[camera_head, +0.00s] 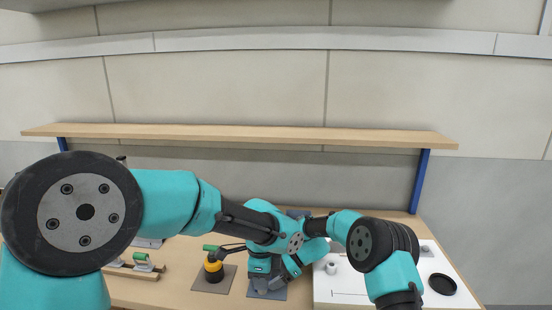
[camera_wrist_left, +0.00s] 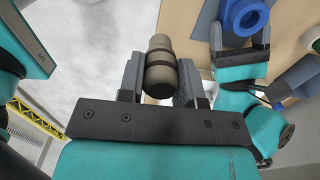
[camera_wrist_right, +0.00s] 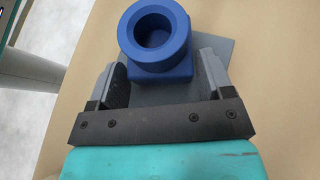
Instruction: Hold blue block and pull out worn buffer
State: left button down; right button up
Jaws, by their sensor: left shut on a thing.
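The worn buffer (camera_wrist_left: 160,70), a grey-brown stepped cylinder with a dark band, sits between the fingers of my left gripper (camera_wrist_left: 160,88) in the left wrist view. My left gripper is shut on it, and it is clear of the blue block. The blue block (camera_wrist_right: 163,62) has a round collar with an open, empty bore. The block also shows in the left wrist view (camera_wrist_left: 243,17). In the head view my arms hide most of it.
A wooden shelf (camera_head: 240,136) spans the back. A white board (camera_head: 345,288) at right bears a pale cylinder (camera_head: 331,268) and a black ring (camera_head: 442,284). Floor shows past the table edge in both wrist views.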

jog(key=o, duration=0.5)
jog(key=shift+c, duration=0.2)
jog(key=v, duration=1.2)
